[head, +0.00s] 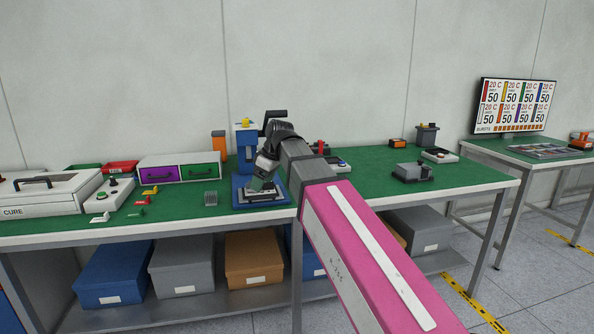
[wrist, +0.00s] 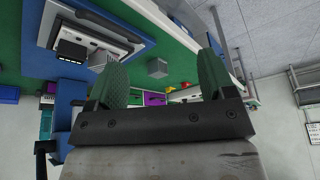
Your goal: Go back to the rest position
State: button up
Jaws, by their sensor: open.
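My arm, pink and white, reaches from the lower right of the head view to the green-topped bench (head: 366,172). My gripper (head: 262,186) is over the blue press-like fixture (head: 246,138), close to its base plate; the arm partly hides the fixture. In the wrist view my gripper (wrist: 162,82) has its two green ribbed fingers wide apart, with nothing between them. A small grey block (wrist: 157,68) lies on the green surface beyond the fingers. The blue base with a grey plate (wrist: 95,38) shows at the upper left.
A white CURE box (head: 50,197) stands at the left, beside a purple-and-green drawer unit (head: 180,172). A ribbed grey block (head: 210,198) lies left of the fixture. A grey device (head: 411,173) sits on the right of the bench. Storage boxes (head: 254,258) fill the lower shelf.

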jog(key=s+d+f+m+h, duration=0.1)
jog(key=d+f+m, duration=0.3)
jog(key=d+f, duration=0.55)
jog(key=d+f+m+h, duration=0.1)
jog(key=d+f+m, duration=0.45)
jog(key=f, duration=0.75)
jog(key=s+d+f+m+h, duration=0.1)
jog(key=s+d+f+m, duration=0.1)
jog(key=s+d+f, duration=0.2)
jog(key=s+d+f+m+g+h, duration=0.1)
jog(key=s+d+f, duration=0.4)
jog(key=d+f, duration=0.6)
jog(key=shift+s+d+m, duration=0.15)
jog(key=shift+s+m, duration=0.15)
jog(key=shift+m, duration=0.55)
jog(key=shift+f, duration=0.1)
